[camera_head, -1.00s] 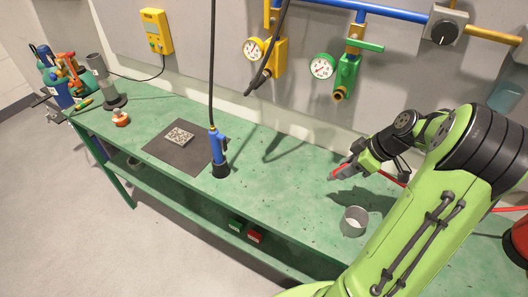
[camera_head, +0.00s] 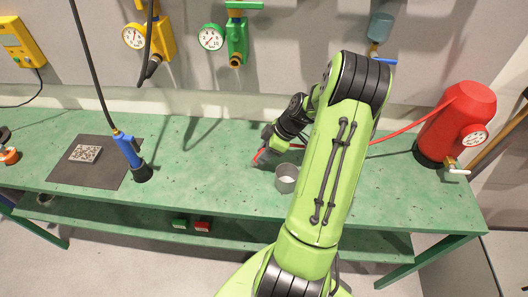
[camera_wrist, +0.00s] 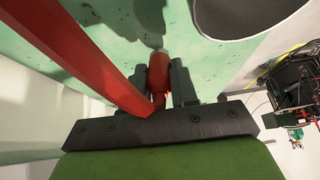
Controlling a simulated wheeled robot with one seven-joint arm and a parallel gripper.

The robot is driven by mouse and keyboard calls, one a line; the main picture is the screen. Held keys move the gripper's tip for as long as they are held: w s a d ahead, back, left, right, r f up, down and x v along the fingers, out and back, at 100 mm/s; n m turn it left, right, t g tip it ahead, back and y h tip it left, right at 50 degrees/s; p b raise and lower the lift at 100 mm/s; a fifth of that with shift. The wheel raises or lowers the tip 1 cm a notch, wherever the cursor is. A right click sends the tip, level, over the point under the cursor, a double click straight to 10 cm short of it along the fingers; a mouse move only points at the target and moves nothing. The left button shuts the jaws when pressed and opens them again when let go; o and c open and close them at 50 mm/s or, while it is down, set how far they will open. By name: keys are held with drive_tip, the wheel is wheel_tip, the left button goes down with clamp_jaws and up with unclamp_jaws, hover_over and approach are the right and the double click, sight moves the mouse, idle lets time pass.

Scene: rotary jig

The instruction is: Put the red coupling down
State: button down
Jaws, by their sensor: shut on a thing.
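The red coupling (camera_wrist: 158,72) is between the two dark fingers of my gripper (camera_wrist: 167,85) in the wrist view, and the gripper is shut on it. A red hose (camera_wrist: 85,52) runs close past the camera to the gripper. In the head view my gripper (camera_head: 264,152) is low over the green bench, with a bit of the red coupling (camera_head: 258,157) showing at its tip. I cannot tell whether the coupling touches the bench top. The red hose (camera_head: 400,134) leads right to a red tank (camera_head: 458,122) with a gauge.
A grey open cup (camera_head: 287,181) stands on the green bench (camera_head: 215,160) just right of the gripper. A blue-handled tool (camera_head: 130,152) on a hanging hose stands by a dark mat (camera_head: 62,172). Gauges and valves line the wall.

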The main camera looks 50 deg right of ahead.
drive_tip(key=shift+f, duration=0.1)
drive_tip(key=c, duration=0.9)
unclamp_jaws()
drive_tip(key=shift+o, duration=0.2)
drive_tip(key=p+v, duration=0.2)
drive_tip(key=v, duration=1)
drive_tip(key=a+r+m+h, duration=0.1)
drive_tip(key=a+r, duration=0.2)
drive_tip(key=a, duration=0.4)
drive_tip(key=w+a+r+m+g+h, duration=0.1)
drive_tip(key=a+r, duration=0.3)
drive_tip(key=a, duration=0.3)
drive_tip(key=a+r+m+h, duration=0.1)
drive_tip(key=a+r, duration=0.2)
drive_tip(key=a, duration=0.4)
drive_tip(key=s+a+r+m+t, duration=0.2)
drive_tip(key=s+a+m, duration=0.2)
drive_tip(key=s+a, duration=0.4)
drive_tip(key=shift+s+h, duration=0.4)
drive_tip(key=shift+s, duration=0.8)
